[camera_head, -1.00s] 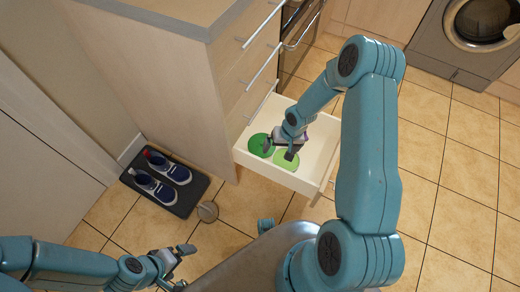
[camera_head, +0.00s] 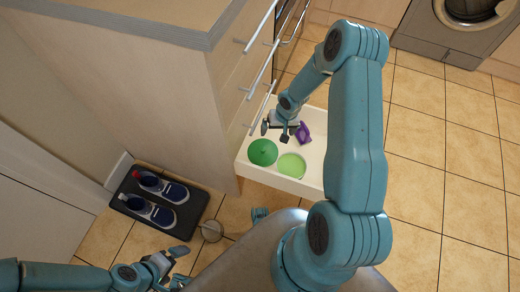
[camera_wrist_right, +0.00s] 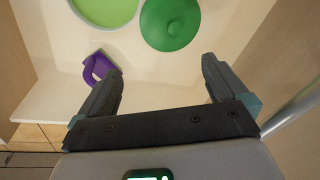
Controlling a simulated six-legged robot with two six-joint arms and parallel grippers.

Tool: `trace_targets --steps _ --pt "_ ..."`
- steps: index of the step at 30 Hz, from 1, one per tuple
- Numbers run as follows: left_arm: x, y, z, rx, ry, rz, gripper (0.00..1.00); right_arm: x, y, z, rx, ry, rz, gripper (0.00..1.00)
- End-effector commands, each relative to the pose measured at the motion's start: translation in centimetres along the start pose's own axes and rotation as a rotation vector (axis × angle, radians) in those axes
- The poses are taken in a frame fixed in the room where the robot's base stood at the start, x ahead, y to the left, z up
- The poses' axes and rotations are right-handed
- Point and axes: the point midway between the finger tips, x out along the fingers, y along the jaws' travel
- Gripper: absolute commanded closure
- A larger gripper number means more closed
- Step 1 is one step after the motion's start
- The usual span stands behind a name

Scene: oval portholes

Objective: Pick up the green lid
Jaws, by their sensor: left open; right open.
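The dark green lid (camera_head: 262,152), round with a small knob, lies in the open white drawer (camera_head: 313,178). In the right wrist view the lid (camera_wrist_right: 170,22) is at the top, beyond the fingertips and cut by the frame edge. My right gripper (camera_head: 275,132) is open and empty over the drawer, behind the lid in the head view and apart from it. In the wrist view its fingers (camera_wrist_right: 162,70) are spread with nothing between them. My left gripper (camera_head: 177,266) is open and empty over the floor at the lower left.
A light green round dish (camera_head: 291,165) lies right of the lid in the drawer. A purple item (camera_head: 304,134) lies behind it, near my right gripper. Cabinet handles (camera_head: 262,80) stick out above the drawer. Shoes (camera_head: 158,200) on a dark tray stand left on the floor.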

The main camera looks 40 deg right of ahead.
Motion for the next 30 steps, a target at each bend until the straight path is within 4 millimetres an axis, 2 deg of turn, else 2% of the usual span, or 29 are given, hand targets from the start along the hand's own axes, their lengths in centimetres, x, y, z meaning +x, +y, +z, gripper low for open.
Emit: trace_targets --steps 6,12,20,30 --pt "2.4 -0.9 0.0 -0.001 -0.001 0.0 0.0 5.4 0.4 0.7 0.0 -0.006 0.0 0.0" --pt "3.4 -1.4 -0.4 -0.009 0.008 -0.001 0.0 9.3 0.5 0.6 0.002 -0.004 0.0 0.0" --pt "3.8 -1.7 -0.6 -0.014 0.013 -0.002 0.0 11.0 0.4 0.4 0.0 -0.003 0.0 0.0" --pt "5.5 -2.7 -1.1 -0.027 0.027 -0.003 0.0 15.8 -0.1 0.3 0.001 -0.003 0.0 0.0"
